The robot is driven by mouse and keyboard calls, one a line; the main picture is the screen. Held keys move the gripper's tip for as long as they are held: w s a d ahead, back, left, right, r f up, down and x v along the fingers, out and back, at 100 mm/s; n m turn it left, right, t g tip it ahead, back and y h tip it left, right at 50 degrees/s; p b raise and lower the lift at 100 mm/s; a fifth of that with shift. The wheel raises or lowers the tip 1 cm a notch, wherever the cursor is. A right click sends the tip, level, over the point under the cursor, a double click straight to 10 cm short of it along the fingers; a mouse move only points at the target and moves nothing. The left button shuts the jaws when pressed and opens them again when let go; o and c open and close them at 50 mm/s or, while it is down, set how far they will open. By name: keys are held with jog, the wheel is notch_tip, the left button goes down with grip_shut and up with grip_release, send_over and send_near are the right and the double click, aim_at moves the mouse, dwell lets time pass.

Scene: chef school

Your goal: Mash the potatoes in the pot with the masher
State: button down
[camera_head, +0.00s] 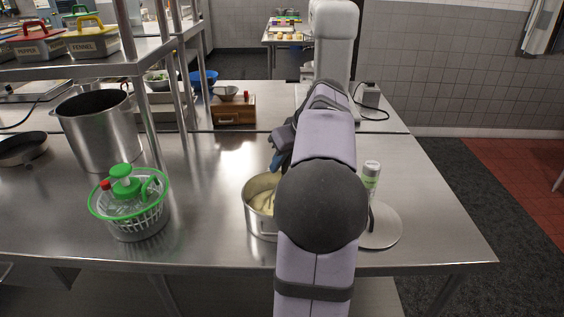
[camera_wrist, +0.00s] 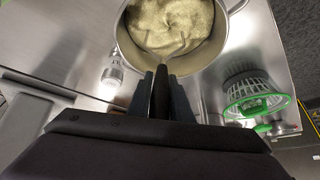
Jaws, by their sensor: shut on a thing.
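The metal pot (camera_head: 248,222) stands on the steel table near the front edge, partly hidden behind my arm. Pale yellow potatoes (camera_head: 263,200) lie in it. In the wrist view the pot (camera_wrist: 222,50) is at the top, and the potatoes (camera_wrist: 172,22) look soft and swirled, with thin grooves. My gripper (camera_wrist: 161,80) is shut on the dark handle of the masher (camera_wrist: 160,98), with a finger on each side. The masher points toward the pot; its thin metal end reaches the potatoes' near side, but how deep it sits is unclear. In the head view my arm hides the masher.
A green-rimmed salad spinner (camera_head: 140,222) stands left of the pot. A bottle (camera_head: 371,180) and a round pale disc (camera_head: 385,232) are to its right. A tall stockpot (camera_head: 95,135) and shelf posts stand at the left. The table is clear between spinner and pot.

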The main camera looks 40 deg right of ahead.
jog(key=shift+r, duration=0.15)
jog(key=a+r, duration=0.1)
jog(key=s+r+p, duration=0.1)
jog(key=a+r, duration=0.1)
jog(key=r, duration=0.1)
jog(key=shift+s+a+p, duration=0.3)
jog(key=shift+s+p, duration=0.05)
jog(key=shift+f, duration=0.1)
dwell(0.4)
jog(key=shift+f+b, duration=1.85)
jog(key=shift+f, duration=0.2)
notch_tip(320, 180, up, 13)
jog(key=p, duration=1.1)
jog(key=shift+f, duration=0.2)
jog(key=shift+d, duration=0.15)
